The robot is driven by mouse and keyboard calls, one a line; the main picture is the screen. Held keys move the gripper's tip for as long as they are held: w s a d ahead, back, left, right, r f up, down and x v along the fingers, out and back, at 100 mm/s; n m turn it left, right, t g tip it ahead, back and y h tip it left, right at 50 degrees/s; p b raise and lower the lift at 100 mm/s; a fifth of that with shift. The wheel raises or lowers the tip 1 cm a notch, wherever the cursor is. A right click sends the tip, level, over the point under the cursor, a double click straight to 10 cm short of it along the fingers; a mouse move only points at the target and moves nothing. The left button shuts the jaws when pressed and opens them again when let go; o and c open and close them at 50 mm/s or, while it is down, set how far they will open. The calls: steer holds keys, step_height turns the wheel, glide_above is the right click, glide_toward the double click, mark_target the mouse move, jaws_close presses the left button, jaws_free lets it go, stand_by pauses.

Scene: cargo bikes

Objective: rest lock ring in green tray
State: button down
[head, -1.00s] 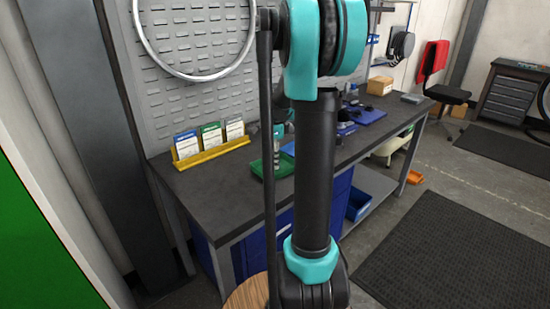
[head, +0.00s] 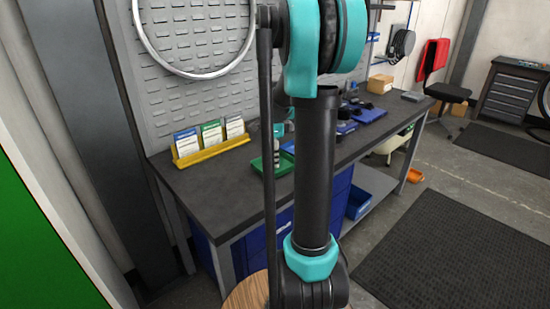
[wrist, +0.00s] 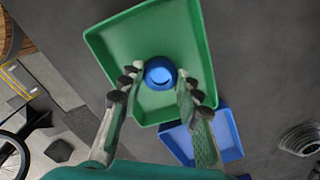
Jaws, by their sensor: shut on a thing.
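The green tray (wrist: 115,42) lies on the dark bench top and fills the upper middle of the wrist view. In the head view the green tray (head: 262,171) is small and partly hidden by my arm. A round blue part with a dark recess, which looks like the lock ring (wrist: 160,67), is between my fingertips. My gripper (wrist: 158,80) is shut on it, over the tray's inside. I cannot tell whether the ring touches the tray floor.
A blue tray (wrist: 229,146) sits right beside the green one. A grey stepped round part (wrist: 300,139) stands to the right. In the head view, a yellow holder with cards (head: 210,151) is left of the green tray, below a pegboard (head: 200,105).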

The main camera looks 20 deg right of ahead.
steer(key=shift+f, duration=0.5)
stand_by(0.6)
steer(key=c, duration=1)
jaws_free()
step_height(320, 180, up, 12)
